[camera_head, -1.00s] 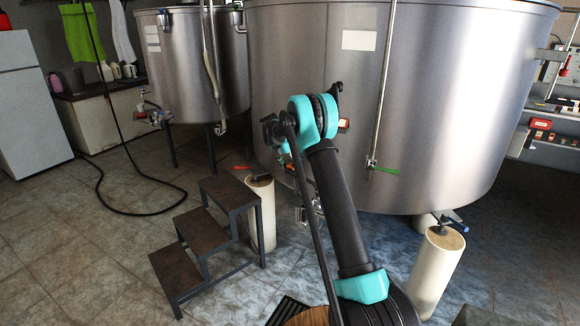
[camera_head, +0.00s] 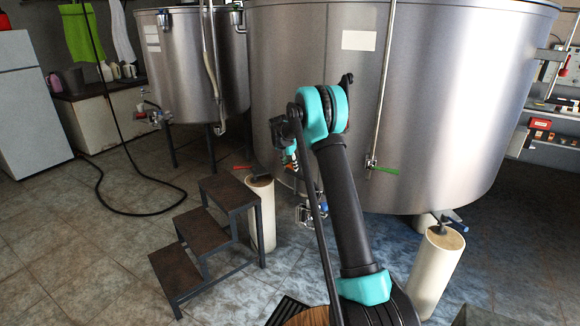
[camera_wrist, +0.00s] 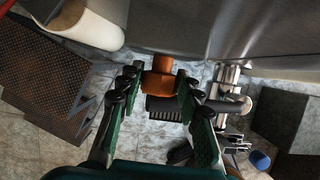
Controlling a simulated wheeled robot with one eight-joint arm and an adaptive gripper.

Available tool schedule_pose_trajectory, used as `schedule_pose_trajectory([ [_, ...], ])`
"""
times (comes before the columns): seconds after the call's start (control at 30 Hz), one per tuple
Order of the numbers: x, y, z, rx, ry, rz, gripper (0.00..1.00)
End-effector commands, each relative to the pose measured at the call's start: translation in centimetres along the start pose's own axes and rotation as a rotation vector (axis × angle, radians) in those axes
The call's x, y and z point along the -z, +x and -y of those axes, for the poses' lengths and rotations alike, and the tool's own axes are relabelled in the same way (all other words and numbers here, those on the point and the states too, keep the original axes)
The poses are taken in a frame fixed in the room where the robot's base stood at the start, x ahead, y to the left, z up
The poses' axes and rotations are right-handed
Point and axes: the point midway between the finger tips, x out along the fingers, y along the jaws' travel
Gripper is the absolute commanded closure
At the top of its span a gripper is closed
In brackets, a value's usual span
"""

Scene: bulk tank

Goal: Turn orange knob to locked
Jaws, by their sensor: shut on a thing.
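The orange knob (camera_wrist: 159,82) shows in the upper middle of the wrist view, below the steel tank wall. My gripper (camera_wrist: 160,76) has its two green-and-black fingers on either side of the knob, shut on it near the fingertips. A dark ribbed cylinder (camera_wrist: 166,108) lies just below the knob in that view, between the fingers. In the head view my arm covers most of this spot at the front of the big steel tank (camera_head: 450,100), and the knob cannot be made out clearly there.
Steel pipe fittings (camera_wrist: 228,95) sit right of the fingers in the wrist view. A dark three-step stool (camera_head: 205,240) stands left of my arm. A green-handled valve (camera_head: 384,170) is on the tank front. Open tiled floor lies left.

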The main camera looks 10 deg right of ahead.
Motion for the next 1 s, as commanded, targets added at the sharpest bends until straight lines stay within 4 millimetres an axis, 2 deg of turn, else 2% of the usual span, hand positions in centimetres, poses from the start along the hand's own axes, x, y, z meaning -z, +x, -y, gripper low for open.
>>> schedule_pose_trajectory([
  [0.03,-0.11,0.02,0.49,-0.047,0.024,-0.001,0.94],
  [0.23,-0.07,0.08,0.49,-0.187,0.08,-0.006,0.94],
  [0.57,-0.02,0.01,0.37,-0.207,0.086,-0.007,0.94],
  [0.6,-0.02,0.01,0.37,-0.207,0.086,-0.007,0.64],
  [0.7,-0.02,0.01,0.37,-0.207,0.086,-0.007,0.52],
  [0.77,-0.02,0.02,0.37,-0.206,0.086,-0.007,0.44],
  [1.0,-0.02,0.02,0.37,-0.206,0.086,-0.007,0.44],
])
